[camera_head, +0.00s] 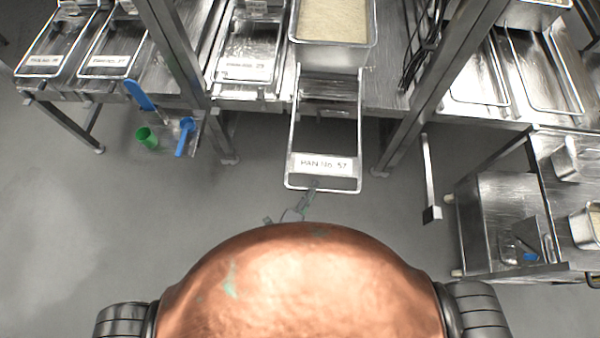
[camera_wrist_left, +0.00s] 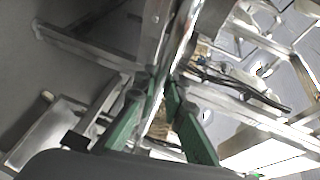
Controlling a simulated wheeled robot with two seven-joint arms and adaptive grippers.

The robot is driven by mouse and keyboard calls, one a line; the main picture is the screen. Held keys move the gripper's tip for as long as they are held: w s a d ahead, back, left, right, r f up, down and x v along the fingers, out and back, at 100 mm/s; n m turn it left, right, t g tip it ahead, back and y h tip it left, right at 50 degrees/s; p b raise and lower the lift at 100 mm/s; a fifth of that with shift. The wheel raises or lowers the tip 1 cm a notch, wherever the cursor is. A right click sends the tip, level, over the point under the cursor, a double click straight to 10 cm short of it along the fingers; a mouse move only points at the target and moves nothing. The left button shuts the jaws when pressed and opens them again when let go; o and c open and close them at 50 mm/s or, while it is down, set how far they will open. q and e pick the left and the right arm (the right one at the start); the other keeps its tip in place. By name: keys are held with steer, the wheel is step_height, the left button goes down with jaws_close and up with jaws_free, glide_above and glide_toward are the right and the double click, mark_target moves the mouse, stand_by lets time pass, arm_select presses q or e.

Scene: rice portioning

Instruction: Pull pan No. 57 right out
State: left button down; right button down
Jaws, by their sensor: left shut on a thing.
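Pan No. 57 (camera_head: 328,58) is a deep metal pan holding pale rice, at the top middle of the head view. A long metal loop handle extends from its front toward me, past the shelf edge and over the floor. The handle's front end carries a white label (camera_head: 323,166) reading "PAN No. 57". My left gripper (camera_head: 312,186) is at the front bar of that handle, shut on it. In the left wrist view its green fingers (camera_wrist_left: 160,105) lie on both sides of a shiny metal bar. My right gripper is not in view.
Other labelled pans (camera_head: 247,68) stand left on the metal shelf. Upright posts (camera_head: 165,40) flank the bay. A steel cart (camera_head: 500,200) stands at the right. The grey floor below the handle is clear.

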arm_select(q)
steer(key=shift+s+f, duration=0.1)
steer(key=shift+s, duration=0.35)
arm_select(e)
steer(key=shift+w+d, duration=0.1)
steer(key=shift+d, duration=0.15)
arm_select(q)
steer(key=c, duration=2.2)
jaws_free()
steer(key=shift+s, duration=0.2)
steer(key=shift+o, duration=1.2)
steer(key=shift+w, duration=0.15)
steer(key=shift+a, duration=0.1)
steer(key=v, duration=1.2)
